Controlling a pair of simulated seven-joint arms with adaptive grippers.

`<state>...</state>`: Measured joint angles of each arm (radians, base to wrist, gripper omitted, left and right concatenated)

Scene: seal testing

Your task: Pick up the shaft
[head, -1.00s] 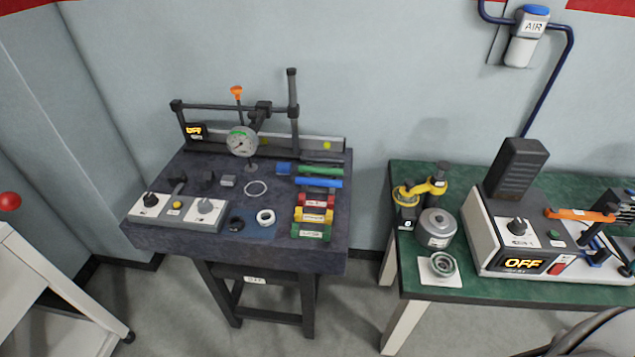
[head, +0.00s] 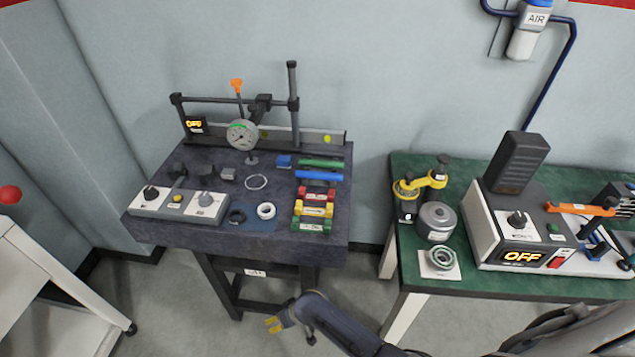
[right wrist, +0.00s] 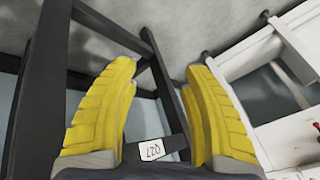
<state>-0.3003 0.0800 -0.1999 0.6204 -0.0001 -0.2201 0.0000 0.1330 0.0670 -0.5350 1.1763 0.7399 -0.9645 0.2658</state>
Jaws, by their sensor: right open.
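Two rod-like parts that look like shafts lie at the back right of the dark work table: a green rod (head: 321,163) and, just in front of it, a blue rod (head: 319,175). I cannot tell which one is meant by the shaft. My right gripper (head: 272,324) is low in front of the table, below the level of its top and well away from the rods. In the right wrist view its yellow fingers (right wrist: 160,72) are apart with nothing between them. That view shows table legs and floor, no shaft. My left gripper is not in view.
A green bench (head: 420,277) with a machine (head: 518,235) stands to the right, across a gap.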

